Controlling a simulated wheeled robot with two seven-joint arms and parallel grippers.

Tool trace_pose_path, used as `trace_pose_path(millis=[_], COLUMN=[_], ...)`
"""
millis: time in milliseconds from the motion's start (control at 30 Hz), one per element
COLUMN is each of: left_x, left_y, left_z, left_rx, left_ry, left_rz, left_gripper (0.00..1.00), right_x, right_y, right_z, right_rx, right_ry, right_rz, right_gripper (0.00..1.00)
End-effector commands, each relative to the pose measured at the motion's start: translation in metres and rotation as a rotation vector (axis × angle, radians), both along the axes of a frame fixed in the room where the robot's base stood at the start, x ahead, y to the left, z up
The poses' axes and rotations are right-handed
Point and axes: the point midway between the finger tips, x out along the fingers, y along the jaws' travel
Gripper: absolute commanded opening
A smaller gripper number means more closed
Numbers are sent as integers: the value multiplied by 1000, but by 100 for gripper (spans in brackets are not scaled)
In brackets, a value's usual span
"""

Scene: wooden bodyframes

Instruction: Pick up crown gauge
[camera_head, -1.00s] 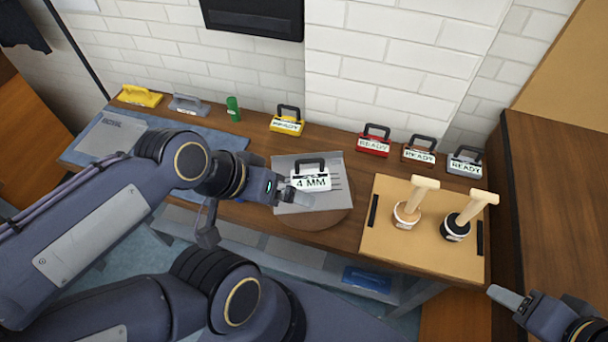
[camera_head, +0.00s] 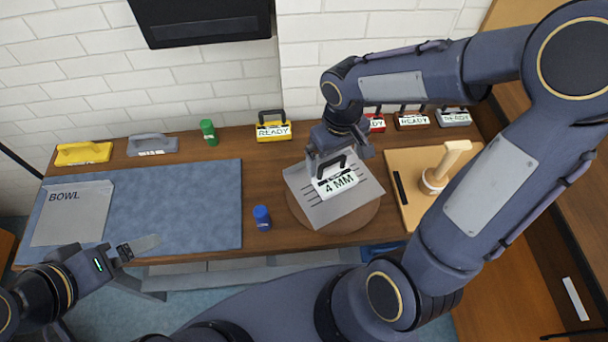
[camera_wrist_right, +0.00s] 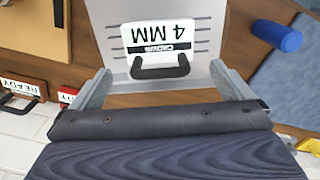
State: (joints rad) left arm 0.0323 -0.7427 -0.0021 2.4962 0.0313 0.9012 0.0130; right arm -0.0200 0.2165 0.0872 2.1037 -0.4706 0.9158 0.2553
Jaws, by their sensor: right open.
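The crown gauge (camera_head: 335,178), a white block marked 4 MM with a black handle, sits on a grey lined sheet (camera_head: 318,210) on a round wooden board. The gauge also shows in the right wrist view (camera_wrist_right: 157,45), with its handle (camera_wrist_right: 160,70) towards my gripper. My right gripper (camera_head: 342,155) is open over the handle side of the gauge. In the wrist view its two fingers (camera_wrist_right: 163,88) stand wide apart, either side of the handle and not touching it. My left gripper (camera_head: 140,247) is at the lower left, away from the gauge; its jaw gap is unclear.
A blue cylinder (camera_head: 262,217) stands left of the board. A blue mat (camera_head: 190,205) with a BOWL sheet lies further left. Yellow (camera_head: 273,127), red and other READY blocks line the back. A tan board (camera_head: 405,160) with a wooden-handled tool lies right, partly behind my right arm.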

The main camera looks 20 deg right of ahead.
Motion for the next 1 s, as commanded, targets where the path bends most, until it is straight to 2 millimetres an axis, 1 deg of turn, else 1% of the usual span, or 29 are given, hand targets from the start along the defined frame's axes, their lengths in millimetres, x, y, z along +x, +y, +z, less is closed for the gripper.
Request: trace_pose_path(millis=[267, 400, 500, 633, 833, 867, 1000], left_x=[0, 0, 0, 0, 0, 0, 0], left_y=[0, 0, 0, 0, 0, 0, 0], left_z=[1, 4, 3, 3, 3, 3, 3], left_rx=[0, 0, 0, 0, 0, 0, 0], left_ry=[0, 0, 0, 0, 0, 0, 0], left_rz=[0, 0, 0, 0, 0, 0, 0], left_gripper=[100, 100, 100, 100, 100, 100, 100], right_x=[-3, -7, -7, -6, -6, -6, -6], right_y=[0, -1, -1, -1, -1, -1, -1], right_z=[-31, -52, -67, -75, -75, -75, -75], right_rx=[0, 1, 1, 2, 2, 2, 2], right_ry=[6, 8, 6, 2, 1, 1, 1], right_rz=[-1, 1, 1, 0, -1, 0, 0], right_gripper=[100, 100, 100, 100, 100, 99, 80])
